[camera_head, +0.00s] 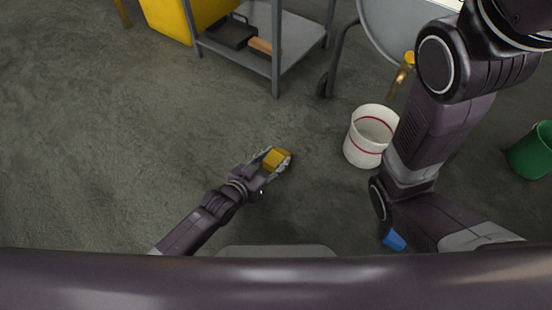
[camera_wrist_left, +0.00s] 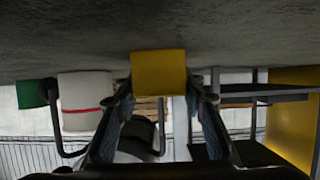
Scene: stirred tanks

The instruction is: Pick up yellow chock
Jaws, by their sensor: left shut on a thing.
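The yellow chock (camera_head: 276,158) is a small yellow block between the fingers of my left gripper (camera_head: 272,160). My left gripper is shut on it, low over the concrete floor in the middle of the head view. In the left wrist view the chock (camera_wrist_left: 159,73) sits between the two fingertips (camera_wrist_left: 160,88), its broad face toward the camera. I cannot tell whether the chock touches the floor. My right arm reaches down the right side of the head view, and its gripper is not in view.
A white bucket with a red band (camera_head: 365,148) stands right of the left gripper. A grey shelf cart (camera_head: 276,70), a yellow bin (camera_head: 180,18) and a round tank (camera_head: 400,25) are at the back. A green bucket (camera_head: 534,152) is far right. The floor on the left is clear.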

